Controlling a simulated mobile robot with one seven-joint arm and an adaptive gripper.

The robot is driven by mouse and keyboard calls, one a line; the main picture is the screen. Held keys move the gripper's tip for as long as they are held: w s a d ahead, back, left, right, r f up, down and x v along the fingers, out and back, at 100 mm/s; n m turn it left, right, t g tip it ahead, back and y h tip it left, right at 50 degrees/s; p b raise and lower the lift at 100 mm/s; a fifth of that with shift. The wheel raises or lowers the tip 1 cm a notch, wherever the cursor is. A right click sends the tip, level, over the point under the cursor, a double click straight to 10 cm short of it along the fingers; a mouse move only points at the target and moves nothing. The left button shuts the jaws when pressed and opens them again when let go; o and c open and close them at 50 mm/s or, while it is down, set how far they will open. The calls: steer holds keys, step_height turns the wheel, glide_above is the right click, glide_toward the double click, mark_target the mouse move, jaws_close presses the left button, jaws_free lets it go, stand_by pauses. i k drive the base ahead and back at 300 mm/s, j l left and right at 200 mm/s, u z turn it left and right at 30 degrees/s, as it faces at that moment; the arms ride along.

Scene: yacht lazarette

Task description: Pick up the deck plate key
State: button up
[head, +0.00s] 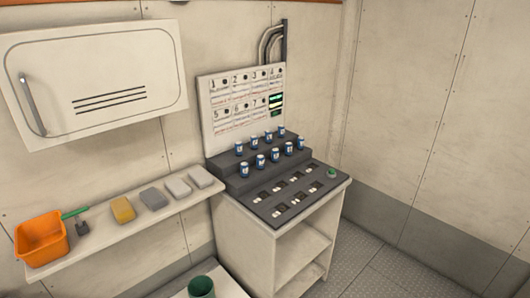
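I cannot make out a thing that is clearly the deck plate key. My gripper is not in view.
The shelf (102,233) also holds a yellow block (123,210) and several grey blocks (153,199). A cabinet (270,235) carries blue cans (257,162) on a stepped rack. A green cup (201,287) stands at the bottom edge. Floor (385,272) shows clear at right.

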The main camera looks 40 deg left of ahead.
mark_target(75, 214)
steer(key=u, duration=4.15)
